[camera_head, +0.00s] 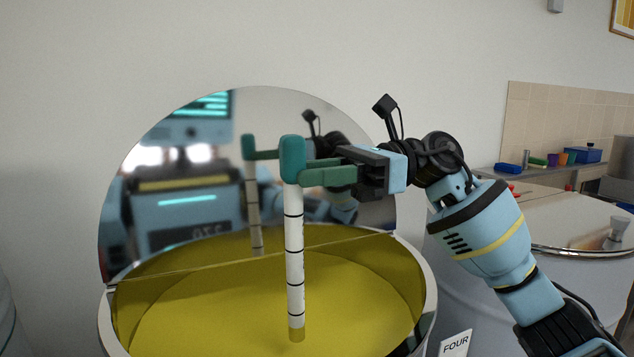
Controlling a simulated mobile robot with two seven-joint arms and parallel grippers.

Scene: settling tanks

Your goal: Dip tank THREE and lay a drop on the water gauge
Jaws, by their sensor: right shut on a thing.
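My right gripper (318,178) is shut on the teal handle at the top of a white dipstick with black bands (294,240). The dipstick hangs upright over an open tank (428,290) of yellow liquid (215,310). Its lowest end looks yellow, as if just under the surface; the bottom of the tank cannot be made out. The round mirror-like lid (165,140) stands raised behind, reflecting the stick and my body. A card reading FOUR (455,344) is at the lower right; which tank it marks is unclear. No THREE label or water gauge shows. My left gripper is out of view.
A second tank with a shut shiny lid (575,220) stands to the right, with a knob on top. Behind it a counter (490,172) holds a blue box (582,155) and small coloured items. The wall behind the lid is bare.

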